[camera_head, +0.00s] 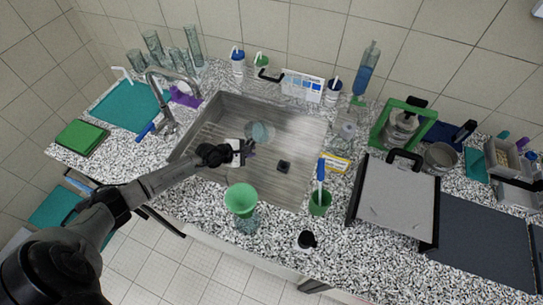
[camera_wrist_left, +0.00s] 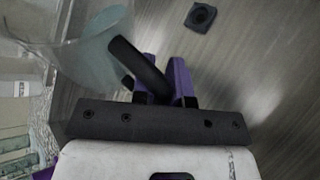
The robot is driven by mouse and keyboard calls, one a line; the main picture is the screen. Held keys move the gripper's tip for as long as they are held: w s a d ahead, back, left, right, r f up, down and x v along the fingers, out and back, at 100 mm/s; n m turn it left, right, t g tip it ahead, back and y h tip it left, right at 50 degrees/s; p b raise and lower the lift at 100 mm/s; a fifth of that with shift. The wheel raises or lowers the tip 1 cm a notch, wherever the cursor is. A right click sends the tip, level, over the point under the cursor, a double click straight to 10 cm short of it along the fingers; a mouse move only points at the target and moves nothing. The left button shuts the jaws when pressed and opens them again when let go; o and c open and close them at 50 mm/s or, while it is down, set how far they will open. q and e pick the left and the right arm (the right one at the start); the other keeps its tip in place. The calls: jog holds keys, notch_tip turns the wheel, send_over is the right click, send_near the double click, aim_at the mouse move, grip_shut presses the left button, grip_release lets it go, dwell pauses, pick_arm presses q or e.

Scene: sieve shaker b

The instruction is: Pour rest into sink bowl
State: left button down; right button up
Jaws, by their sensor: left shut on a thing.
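My left gripper (camera_head: 248,147) is over the sink bowl (camera_head: 215,125). Its purple fingers (camera_wrist_left: 168,82) are shut on the black handle (camera_wrist_left: 137,66) of a clear glass vessel. The vessel (camera_head: 261,131) hangs inside the sink outline in the head view, beyond the fingers. In the left wrist view the vessel (camera_wrist_left: 85,45) is at upper left, partly cut off. Its contents and exact tilt cannot be told. The dark square drain (camera_head: 284,166) lies on the sink floor, apart from the vessel; it also shows in the wrist view (camera_wrist_left: 200,17). My right gripper is not in view.
The tap (camera_head: 162,100) stands at the sink's left edge. A green funnel (camera_head: 242,199) sits on a glass vessel in front of the sink. A green cup (camera_head: 319,203) with a blue-handled tool stands at front right. Bottles line the back edge.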

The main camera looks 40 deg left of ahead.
pick_arm(q)
jog(key=shift+w+d+f, duration=0.1)
jog(key=shift+a+f+y, duration=0.1)
jog(key=shift+a+y, duration=0.15)
jog(key=shift+y, duration=0.05)
jog(key=shift+d+f+m+p, duration=0.1)
jog(key=shift+d+m+p, duration=0.05)
jog(key=shift+m+p, duration=0.2)
jog(key=shift+a+f, duration=0.1)
jog(key=shift+a, duration=0.1)
jog(key=shift+w, duration=0.1)
jog(key=shift+m+y+p, duration=0.25)
jog(key=shift+y+p, duration=0.05)
jog(key=shift+a+t, duration=0.1)
jog(key=shift+t, duration=0.2)
jog(key=shift+p, duration=0.35)
